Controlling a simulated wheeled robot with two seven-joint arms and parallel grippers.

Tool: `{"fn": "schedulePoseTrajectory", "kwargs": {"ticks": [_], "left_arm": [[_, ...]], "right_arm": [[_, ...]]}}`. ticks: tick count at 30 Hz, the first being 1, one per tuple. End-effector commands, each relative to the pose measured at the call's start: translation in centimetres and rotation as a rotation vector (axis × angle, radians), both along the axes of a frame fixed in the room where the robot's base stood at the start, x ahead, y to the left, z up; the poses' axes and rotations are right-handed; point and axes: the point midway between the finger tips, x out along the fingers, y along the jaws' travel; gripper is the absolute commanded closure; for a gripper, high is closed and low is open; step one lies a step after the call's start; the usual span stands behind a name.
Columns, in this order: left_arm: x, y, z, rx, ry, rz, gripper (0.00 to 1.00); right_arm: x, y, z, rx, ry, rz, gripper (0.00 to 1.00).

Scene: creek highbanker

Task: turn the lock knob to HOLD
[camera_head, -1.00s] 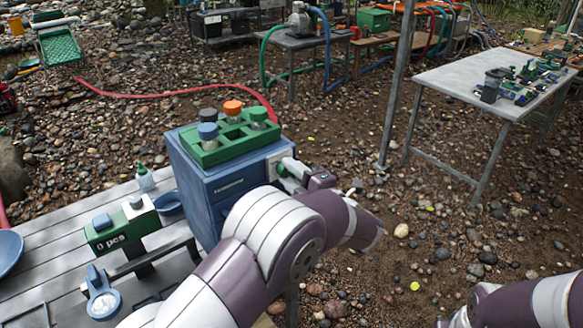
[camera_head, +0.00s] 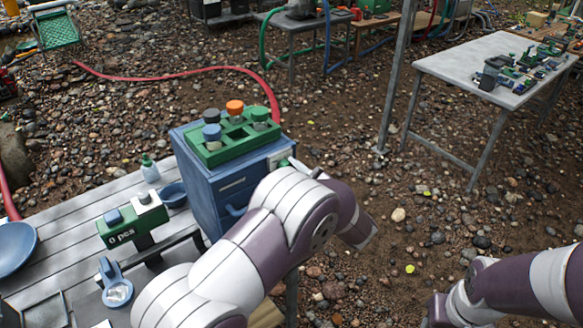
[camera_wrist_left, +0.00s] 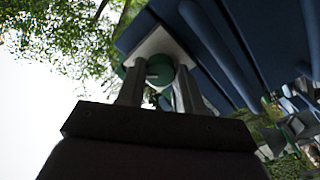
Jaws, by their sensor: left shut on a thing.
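The lock knob (camera_wrist_left: 160,66) is a round green knob on a pale square plate (camera_wrist_left: 150,44) on the blue cabinet. In the left wrist view my left gripper (camera_wrist_left: 160,78) has its two grey fingers on either side of the knob, shut on it. In the head view the blue cabinet (camera_head: 205,180) stands on the slatted table, and the plate (camera_head: 280,157) shows edge-on at its right side. My left arm hides most of the knob and gripper there. No HOLD marking can be read. My right gripper (camera_head: 437,311) is partly in view at the bottom, its fingers unclear.
A green rack (camera_head: 213,152) with several capped jars sits on the cabinet.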

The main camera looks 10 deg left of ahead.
Motion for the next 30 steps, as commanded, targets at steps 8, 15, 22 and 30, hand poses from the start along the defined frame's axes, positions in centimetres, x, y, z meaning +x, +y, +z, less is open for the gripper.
{"fn": "schedulePoseTrajectory", "kwargs": {"ticks": [8,15,22,30], "left_arm": [[-0.04,0.0,-0.15,0.025,0.035,0.0,0.95],[-0.04,0.01,-0.17,0.027,0.037,0.0,0.95],[-0.04,0.01,-0.16,0.027,0.036,0.0,0.39],[-0.07,-0.09,-0.09,0.025,0.034,-0.001,0.39]], "right_arm": [[-0.01,0.0,0.38,0.0,0.0,0.0,0.57],[0.0,0.0,0.37,0.0,0.0,0.0,0.57],[0.0,0.0,0.37,0.0,0.0,0.0,0.57],[0.0,0.0,0.34,0.0,0.0,0.0,0.57]]}}
